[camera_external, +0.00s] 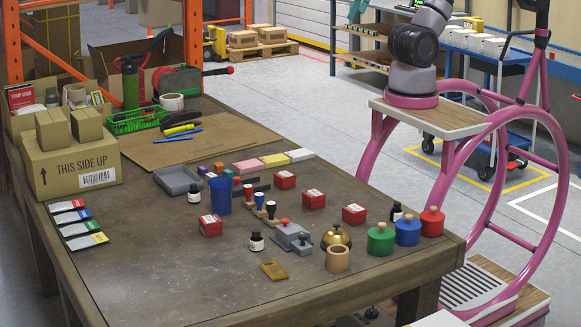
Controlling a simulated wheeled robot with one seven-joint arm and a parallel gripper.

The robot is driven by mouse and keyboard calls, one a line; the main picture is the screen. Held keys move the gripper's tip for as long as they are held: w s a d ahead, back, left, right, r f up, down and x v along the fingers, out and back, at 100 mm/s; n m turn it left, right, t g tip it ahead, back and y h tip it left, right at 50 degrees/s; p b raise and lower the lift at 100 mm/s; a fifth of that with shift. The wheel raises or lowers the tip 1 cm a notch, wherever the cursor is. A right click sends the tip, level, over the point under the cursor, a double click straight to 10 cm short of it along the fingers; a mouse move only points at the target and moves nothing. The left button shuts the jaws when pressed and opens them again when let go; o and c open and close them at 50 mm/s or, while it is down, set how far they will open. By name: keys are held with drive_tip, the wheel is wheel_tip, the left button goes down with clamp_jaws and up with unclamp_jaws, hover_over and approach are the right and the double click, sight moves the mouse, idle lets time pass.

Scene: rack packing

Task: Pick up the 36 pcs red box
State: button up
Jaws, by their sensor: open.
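Several small red boxes with white labels lie apart on the wooden table (150,265). One red box (285,180) is nearest the back, another red box (314,200) is in front of it. A third red box (354,214) is to the right, near the coloured knobbed cylinders. A further red box (211,226) is to the left, below the blue cup. Their labels are too small to read, so I cannot tell which says 36 pcs. My arm rises at the top right, away from the boxes; my gripper is out of the picture.
A blue cup (220,196), stamps (259,202), a grey stapler-like device (293,237), a brass bell (336,237) and ink bottles (256,242) stand among the boxes. Green (380,240), blue (407,231) and red cylinders (432,222) line the right edge.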

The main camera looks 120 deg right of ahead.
drive_tip(key=w+a+f+m+g+y, duration=0.2)
drive_tip(key=w+a+f+g+y, duration=0.15)
drive_tip(key=w+f, duration=0.45)
drive_tip(key=w+a+f+m+g+y, duration=0.25)
drive_tip(key=w+f+g, duration=0.25)
drive_tip(key=f, duration=0.7)
wheel_tip(320, 180, down, 12)
drive_tip(key=w+a+m+y, duration=0.2)
drive_tip(key=m+y, duration=0.1)
drive_tip(key=m, duration=0.1)
drive_tip(key=m+y, duration=0.2)
drive_tip(key=m, duration=0.3)
approach(354, 207)
drive_tip(key=shift+s+d+r+t, duration=0.15)
drive_tip(key=shift+s+d+t, duration=0.1)
drive_tip(key=shift+s+t, duration=0.2)
drive_tip(key=shift+a+f+y, duration=0.25)
drive_tip(key=shift+y, duration=0.05)
drive_tip(key=x, duration=0.4)
drive_tip(key=shift+a+f, duration=0.15)
drive_tip(key=shift+a, duration=0.1)
drive_tip(key=x, duration=0.5)
drive_tip(key=shift+w+a+f, duration=0.15)
drive_tip(key=shift+a+f, duration=0.05)
drive_tip(key=shift+a, duration=0.1)
